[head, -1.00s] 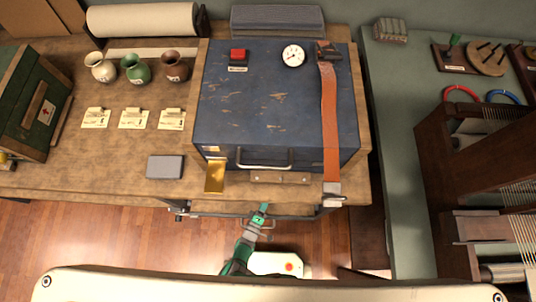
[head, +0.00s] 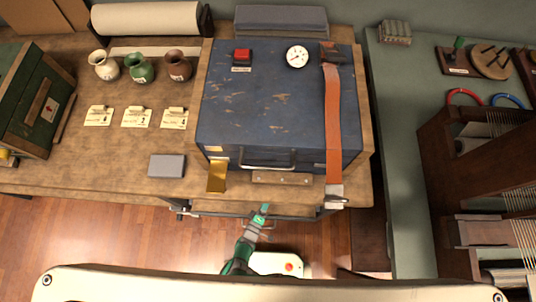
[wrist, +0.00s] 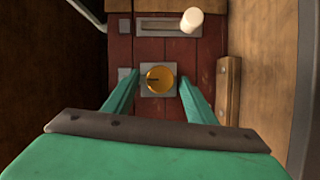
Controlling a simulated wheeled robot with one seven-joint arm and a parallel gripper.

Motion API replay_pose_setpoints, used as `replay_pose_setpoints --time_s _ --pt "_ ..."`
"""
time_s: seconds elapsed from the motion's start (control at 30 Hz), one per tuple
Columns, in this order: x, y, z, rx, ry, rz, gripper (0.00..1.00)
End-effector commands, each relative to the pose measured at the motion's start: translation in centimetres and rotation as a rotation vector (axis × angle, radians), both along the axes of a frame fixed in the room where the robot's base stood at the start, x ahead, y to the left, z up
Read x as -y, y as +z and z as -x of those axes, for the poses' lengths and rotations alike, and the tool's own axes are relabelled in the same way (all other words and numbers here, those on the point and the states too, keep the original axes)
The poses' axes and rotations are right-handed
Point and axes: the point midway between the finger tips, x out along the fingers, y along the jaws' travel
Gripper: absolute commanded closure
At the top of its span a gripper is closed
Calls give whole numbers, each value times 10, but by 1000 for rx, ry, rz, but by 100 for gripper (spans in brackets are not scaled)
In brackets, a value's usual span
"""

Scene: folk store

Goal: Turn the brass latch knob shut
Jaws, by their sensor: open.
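The brass latch knob (wrist: 158,79) is round and shows in the wrist view on a small grey square plate, set on a dark red wooden panel (wrist: 200,58). A dark mark runs from its middle toward the left. My gripper (wrist: 157,86) is open, with one green finger on each side of the knob. I cannot tell whether the fingers touch it. In the head view my gripper (head: 263,210) is at the bench's front edge, below the blue case (head: 285,105). The knob is hidden there.
In the wrist view a white cylinder (wrist: 191,19) sticks out beyond the knob, and a wooden block (wrist: 230,90) stands to the right. In the head view a brass flap (head: 217,177) and an orange strap (head: 332,120) hang at the case's front. The bench (head: 110,180) carries vases and cards.

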Motion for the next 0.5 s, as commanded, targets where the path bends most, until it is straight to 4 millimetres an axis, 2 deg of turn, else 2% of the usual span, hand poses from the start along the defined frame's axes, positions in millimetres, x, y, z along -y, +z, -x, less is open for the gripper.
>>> replay_pose_setpoints --time_s 0.27,0.5 --pt "-10 1 16 0 5 -3 49" --pt "-24 2 48 -1 10 -2 49"
